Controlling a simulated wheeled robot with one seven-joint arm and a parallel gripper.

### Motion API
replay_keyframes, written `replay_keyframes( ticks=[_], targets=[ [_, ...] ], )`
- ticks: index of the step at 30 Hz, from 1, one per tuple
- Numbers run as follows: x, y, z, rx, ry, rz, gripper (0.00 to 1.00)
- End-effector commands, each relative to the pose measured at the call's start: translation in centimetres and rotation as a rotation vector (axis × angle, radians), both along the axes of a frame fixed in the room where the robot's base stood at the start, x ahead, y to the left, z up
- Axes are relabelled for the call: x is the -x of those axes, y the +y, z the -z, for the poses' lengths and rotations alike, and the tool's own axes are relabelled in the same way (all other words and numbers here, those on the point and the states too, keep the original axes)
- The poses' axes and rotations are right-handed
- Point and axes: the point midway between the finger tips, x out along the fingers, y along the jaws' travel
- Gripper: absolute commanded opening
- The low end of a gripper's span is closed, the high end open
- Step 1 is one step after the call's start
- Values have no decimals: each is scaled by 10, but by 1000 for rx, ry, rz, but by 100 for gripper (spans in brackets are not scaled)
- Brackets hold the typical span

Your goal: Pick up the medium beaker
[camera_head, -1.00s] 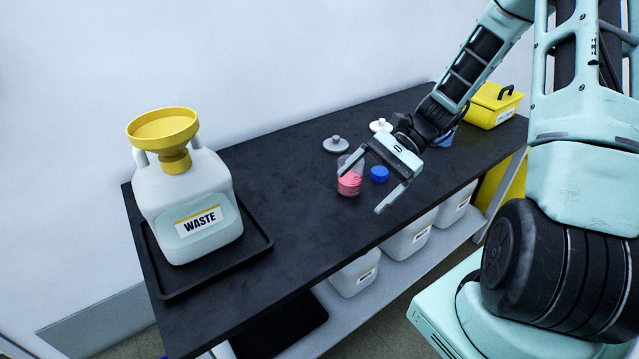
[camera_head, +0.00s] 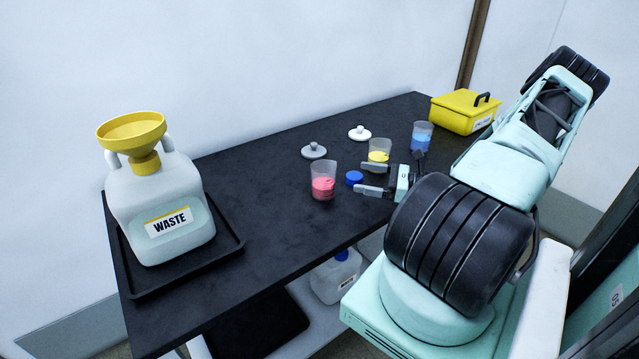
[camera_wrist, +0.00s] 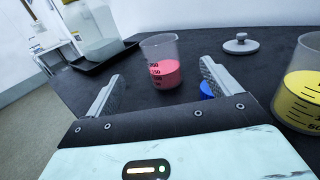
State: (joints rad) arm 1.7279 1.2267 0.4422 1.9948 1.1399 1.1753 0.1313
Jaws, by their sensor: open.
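Three clear beakers stand upright on the black table: one with pink contents (camera_head: 323,184), one with yellow (camera_head: 379,154) and one with blue (camera_head: 421,137). I cannot tell for sure which is the medium one. My gripper (camera_head: 368,179) is open and empty, low over the table, its fingers pointing left toward the pink beaker with a gap left. In the wrist view the pink beaker (camera_wrist: 161,72) appears ahead between the fingers (camera_wrist: 160,80). The yellow beaker (camera_wrist: 300,98) is at the right edge there, outside the right finger and partly cut off.
A blue lid (camera_head: 354,178) lies between my fingertips and the pink beaker. Grey (camera_head: 314,151) and white (camera_head: 360,133) lids lie behind. A waste jug (camera_head: 165,205) with a yellow funnel (camera_head: 133,131) stands in a black tray (camera_head: 235,240) at left; a yellow box (camera_head: 462,115) is at back right.

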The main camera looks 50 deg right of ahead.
Motion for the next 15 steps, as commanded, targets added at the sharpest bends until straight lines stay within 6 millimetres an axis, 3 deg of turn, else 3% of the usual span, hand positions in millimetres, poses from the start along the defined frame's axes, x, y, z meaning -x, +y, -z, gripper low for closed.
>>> replay_keyframes(
  ticks=[9,15],
  targets=[
    [-60,28,-1,-2,1,-4,89],
    [-79,36,0,2,1,-2,89]
  ],
)
